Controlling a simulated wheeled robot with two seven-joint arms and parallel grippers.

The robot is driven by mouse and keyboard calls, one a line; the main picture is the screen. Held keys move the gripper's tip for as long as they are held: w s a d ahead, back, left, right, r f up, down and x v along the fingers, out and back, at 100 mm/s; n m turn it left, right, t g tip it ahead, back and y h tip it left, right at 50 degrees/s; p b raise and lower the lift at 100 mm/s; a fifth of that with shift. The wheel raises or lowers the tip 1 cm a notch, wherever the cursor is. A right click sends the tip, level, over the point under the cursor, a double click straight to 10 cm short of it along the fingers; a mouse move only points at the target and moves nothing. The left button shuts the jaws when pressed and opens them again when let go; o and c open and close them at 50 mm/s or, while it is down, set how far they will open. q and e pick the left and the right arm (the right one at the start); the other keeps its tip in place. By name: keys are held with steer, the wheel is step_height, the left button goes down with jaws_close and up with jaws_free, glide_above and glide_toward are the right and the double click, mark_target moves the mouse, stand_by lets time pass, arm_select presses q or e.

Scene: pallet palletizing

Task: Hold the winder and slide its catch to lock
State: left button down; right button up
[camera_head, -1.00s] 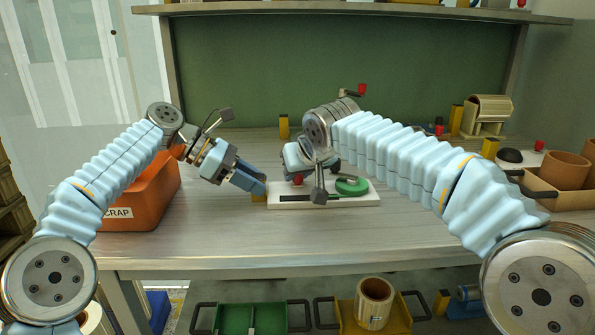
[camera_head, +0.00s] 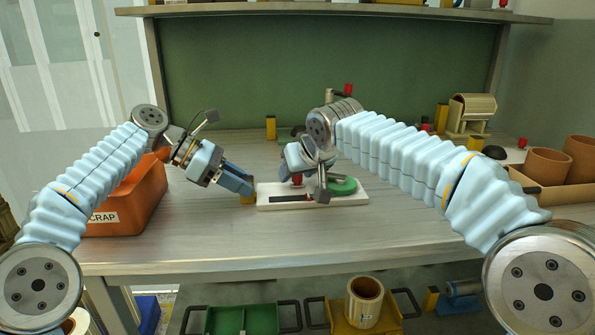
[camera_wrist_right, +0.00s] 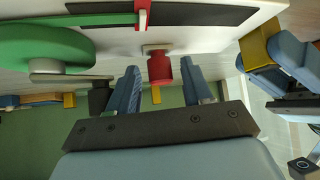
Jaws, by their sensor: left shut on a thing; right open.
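The winder is a white board (camera_head: 275,206) with a green disc (camera_head: 344,186), a dark slot (camera_head: 287,198) and a red knob. My right gripper (camera_wrist_right: 162,84) is open, with a finger on each side of the red knob (camera_wrist_right: 159,69), which sticks out from the board's edge. In the head view my right wrist hides part of the board and the right fingers.
An orange scrap bin (camera_head: 132,205) stands left of the winder. A brown tray (camera_head: 540,183) with cylinders is at the right, a cream machine (camera_head: 470,113) at the back right. The table front is clear. Green (camera_head: 240,319) and yellow (camera_head: 345,322) trays lie below.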

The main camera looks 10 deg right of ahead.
arm_select(q)
steer(key=shift+f, duration=0.15)
arm_select(e)
steer(key=v, duration=1.2)
arm_select(q)
steer(key=c, duration=0.8)
jaws_free()
steer(key=shift+o, duration=0.3)
steer(key=shift+a, duration=0.1)
